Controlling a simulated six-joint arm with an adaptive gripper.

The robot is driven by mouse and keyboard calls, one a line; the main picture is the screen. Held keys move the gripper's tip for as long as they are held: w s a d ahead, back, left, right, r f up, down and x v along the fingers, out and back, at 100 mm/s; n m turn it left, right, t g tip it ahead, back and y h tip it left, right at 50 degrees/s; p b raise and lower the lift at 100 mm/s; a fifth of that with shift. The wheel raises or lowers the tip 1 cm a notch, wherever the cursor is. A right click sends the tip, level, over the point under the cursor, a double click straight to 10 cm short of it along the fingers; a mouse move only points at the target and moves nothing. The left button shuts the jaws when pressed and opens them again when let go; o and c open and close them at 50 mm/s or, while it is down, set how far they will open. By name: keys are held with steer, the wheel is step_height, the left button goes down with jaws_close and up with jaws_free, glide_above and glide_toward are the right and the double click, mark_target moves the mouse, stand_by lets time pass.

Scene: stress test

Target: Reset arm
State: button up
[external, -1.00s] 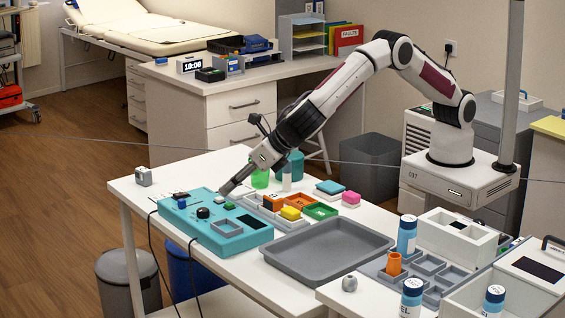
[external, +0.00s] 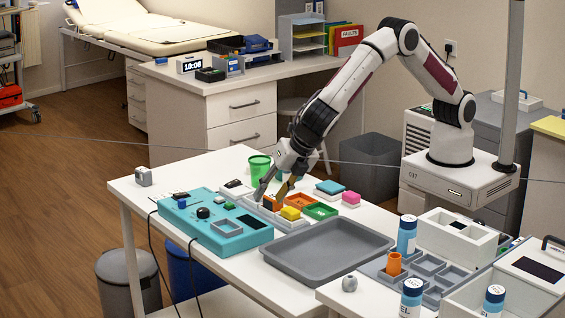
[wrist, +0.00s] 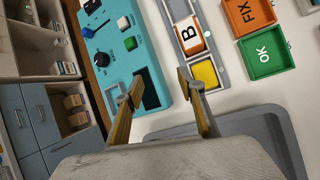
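My gripper (external: 271,198) hangs above the grey block rail near the table's middle, between the teal panel and the coloured trays. In the wrist view my gripper (wrist: 165,90) has its two fingers spread apart with nothing between them. The teal panel (external: 192,222) with knobs and buttons lies to its left; it also shows in the wrist view (wrist: 118,65). A yellow block (external: 290,213) and an orange-sided block lettered B (wrist: 188,35) sit in the grey rail. In the wrist view the yellow block (wrist: 205,73) lies just beyond the right finger.
An orange tray marked FIX (wrist: 250,14) and a green tray marked OK (wrist: 265,54) lie right of the rail. A large grey tray (external: 328,250) is in front. A green cup (external: 259,166) stands behind the gripper. Blue-capped bottles (external: 406,236) stand at the right.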

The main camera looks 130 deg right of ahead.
steer(key=s+a+r+m+t+y, duration=0.1)
steer(key=s+r+m, duration=0.4)
steer(key=s, duration=0.9)
steer(key=s+a+r+m+t+y, duration=0.1)
steer(key=s+a+r+m+y, duration=0.2)
steer(key=s, duration=1)
steer(key=s+a+r+m+t+y, duration=0.1)
steer(key=s+a+r+m, duration=0.5)
steer(key=s+r, duration=0.5)
steer(key=s+m, duration=0.1)
steer(key=s, duration=0.2)
steer(key=shift+s+a+r+t+y, duration=0.3)
steer(key=shift+a+r+y, duration=0.05)
steer(key=shift+r+y, duration=0.05)
